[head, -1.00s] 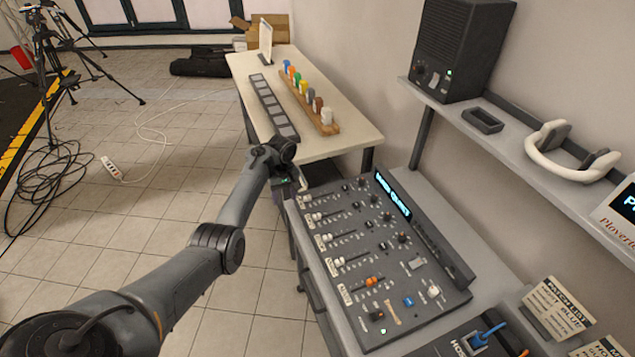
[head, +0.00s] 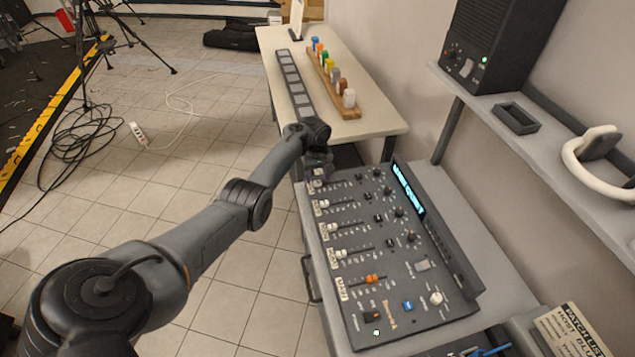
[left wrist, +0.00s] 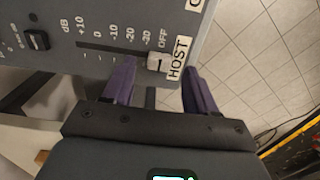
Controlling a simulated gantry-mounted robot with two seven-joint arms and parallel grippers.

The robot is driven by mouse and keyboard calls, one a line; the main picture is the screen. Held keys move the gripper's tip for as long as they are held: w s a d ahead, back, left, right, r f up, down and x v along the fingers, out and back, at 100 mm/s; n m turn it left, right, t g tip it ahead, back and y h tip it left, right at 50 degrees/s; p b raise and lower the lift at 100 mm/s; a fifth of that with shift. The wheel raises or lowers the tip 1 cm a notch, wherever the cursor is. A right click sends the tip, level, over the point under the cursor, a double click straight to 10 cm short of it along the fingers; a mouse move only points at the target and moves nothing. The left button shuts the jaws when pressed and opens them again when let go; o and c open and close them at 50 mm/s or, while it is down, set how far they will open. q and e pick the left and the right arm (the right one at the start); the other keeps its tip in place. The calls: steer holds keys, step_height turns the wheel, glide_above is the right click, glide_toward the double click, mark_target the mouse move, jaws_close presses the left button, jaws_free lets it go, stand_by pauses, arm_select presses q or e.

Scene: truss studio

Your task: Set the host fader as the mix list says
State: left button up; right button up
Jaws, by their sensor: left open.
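The mixing console (head: 398,262) lies on the desk, with rows of sliding faders. The host fader (left wrist: 157,62) has a white cap marked 1, beside the HOST label (left wrist: 180,58). Its cap sits at the OFF end of the dB scale, near OFF. My left gripper (left wrist: 158,66) is open, its two purple fingers apart on either side of the cap along the slot. In the head view the gripper (head: 318,165) is at the console's far left corner and partly hides that fader row. No readable mix list is in view. My right gripper is not in view.
A pale table (head: 372,115) beyond the console holds a wooden rack (head: 335,88) of coloured pieces and a dark strip (head: 292,84). A shelf at right carries a speaker (head: 495,45) and headphones (head: 592,160). A patch list card (head: 570,335) stands lower right.

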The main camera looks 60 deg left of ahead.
mark_target(317, 184)
arm_select(q)
steer(key=shift+f+b, duration=0.3)
steer(key=shift+f, duration=0.8)
jaws_close()
